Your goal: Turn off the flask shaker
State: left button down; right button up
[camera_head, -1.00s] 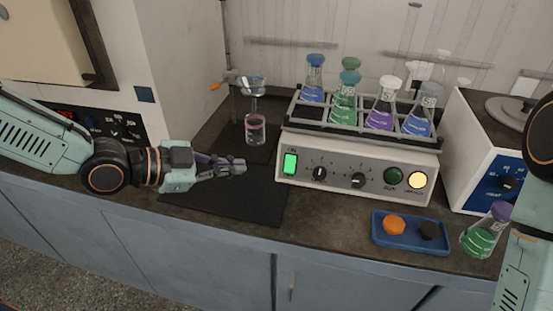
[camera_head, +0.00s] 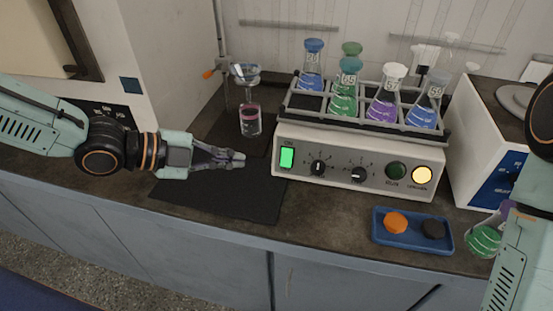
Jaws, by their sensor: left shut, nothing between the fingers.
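The flask shaker (camera_head: 325,178) stands on the dark counter, with a rack (camera_head: 298,103) of flasks with blue, green and purple liquid on top. Its front panel has a lit green power switch (camera_head: 287,157) at the left under an "ON" label, two black knobs, a dark green button (camera_head: 396,171) and a lit yellow lamp or button (camera_head: 422,175). My left gripper (camera_head: 240,159) is shut and empty, pointing right, a short way left of the green switch and apart from it. My right arm shows at the right edge; its gripper is out of the picture.
A black mat (camera_head: 225,195) lies under my left gripper. A glass with pink liquid (camera_head: 250,120) stands behind it. A blue tray (camera_head: 408,241) with an orange and a black stopper sits in front of the shaker. A green-liquid flask (camera_head: 482,240) stands at the right, partly hidden.

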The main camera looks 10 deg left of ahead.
pick_arm(q)
jog(key=b, duration=0.5)
send_near(288, 163)
jog(key=shift+s+d+r, duration=0.5)
jog(key=shift+s+d, duration=0.25)
jog(key=shift+d, duration=0.6)
jog(key=shift+b+x, duration=0.35)
jog(key=shift+x, duration=0.8)
jog(key=shift+w+d+f+b, duration=0.15)
jog(key=shift+w+f+b, duration=0.2)
jog(key=shift+w+f, duration=0.95)
jog(key=shift+w, duration=0.4)
jog(key=shift+s, duration=0.1)
jog(key=shift+f+b, duration=0.35)
jog(key=shift+b, duration=0.5)
jog(key=shift+r, duration=0.25)
